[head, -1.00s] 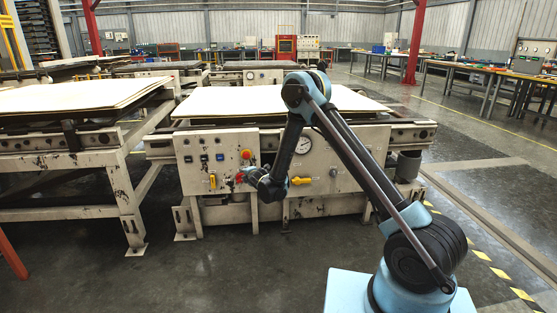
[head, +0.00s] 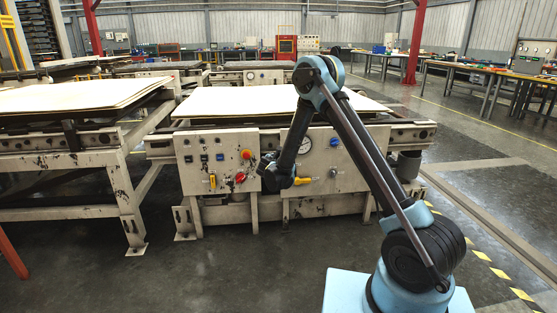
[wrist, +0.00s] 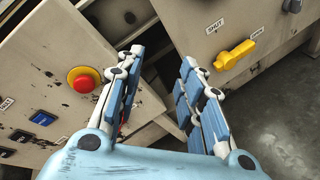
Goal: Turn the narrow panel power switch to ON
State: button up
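The narrow panel (head: 228,185) is the left cream panel on the press front. It carries a red knob (head: 240,178) at lower right and a yellow switch handle (head: 212,181) at lower left. I cannot read which is the power switch or its position. My gripper (head: 270,170) is just right of the narrow panel's edge, apart from both. In the wrist view my gripper (wrist: 162,60) is open and empty, its fingers over the dark gap between the panels. The red knob is mostly hidden behind the left finger there.
A red push button (wrist: 83,80) and blue button (wrist: 42,118) are on the narrow panel. Another press table (head: 60,145) stands left. The floor in front is clear.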

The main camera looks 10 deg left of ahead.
jog(key=shift+w+d+r+t+h, duration=0.2)
jog(key=shift+w+d+r+h, duration=0.1)
jog(key=shift+d+r, duration=0.35)
jog(key=shift+w+d+r+t+h, duration=0.25)
jog(key=shift+d+r, duration=0.25)
jog(key=shift+d, duration=0.25)
jog(key=shift+s, duration=0.15)
